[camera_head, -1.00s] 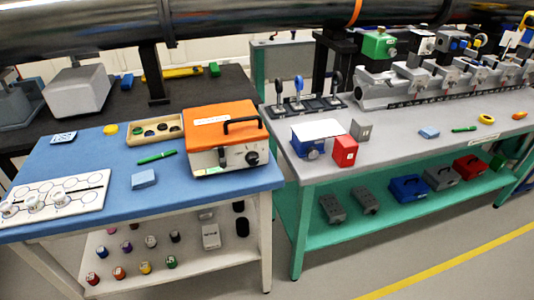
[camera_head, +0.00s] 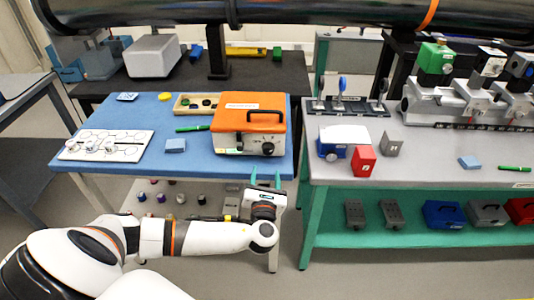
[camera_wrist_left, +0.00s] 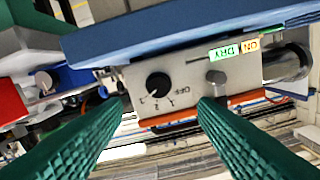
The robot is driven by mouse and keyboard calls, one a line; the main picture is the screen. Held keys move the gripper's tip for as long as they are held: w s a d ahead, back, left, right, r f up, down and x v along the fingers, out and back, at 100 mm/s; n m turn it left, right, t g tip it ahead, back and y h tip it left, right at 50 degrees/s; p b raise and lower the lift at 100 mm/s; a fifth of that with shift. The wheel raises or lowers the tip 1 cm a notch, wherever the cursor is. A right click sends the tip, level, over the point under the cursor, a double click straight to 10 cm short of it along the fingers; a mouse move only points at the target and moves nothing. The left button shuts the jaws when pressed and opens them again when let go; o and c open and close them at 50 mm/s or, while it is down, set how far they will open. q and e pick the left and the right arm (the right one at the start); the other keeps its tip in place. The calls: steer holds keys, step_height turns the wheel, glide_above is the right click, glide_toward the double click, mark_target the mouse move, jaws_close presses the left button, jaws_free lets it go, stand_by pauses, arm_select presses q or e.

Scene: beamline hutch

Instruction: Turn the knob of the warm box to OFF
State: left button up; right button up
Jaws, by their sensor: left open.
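The warm box (camera_head: 228,142) has an orange lid and a pale body and sits at the right front of the blue table. Its black knob (camera_head: 267,149) is on the front panel. In the left wrist view, upside down, the knob (camera_wrist_left: 158,86) has a white mark, with tick marks and OFF printed beside it. Lit labels DRY and ON show on the panel. I cannot tell the knob's exact setting. My left gripper (camera_head: 265,178) is open and empty, its teal fingers pointing at the panel from below and in front, apart from the knob. My right gripper is out of view.
A grey bench (camera_head: 420,160) stands to the right across a narrow gap. A pipe runs overhead.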

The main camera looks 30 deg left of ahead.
mark_target(268, 153)
arm_select(q)
steer(key=x, duration=0.9)
steer(key=shift+w, duration=0.15)
steer(key=shift+c, duration=0.4)
steer(key=shift+f, duration=0.1)
steer(key=c, duration=0.9)
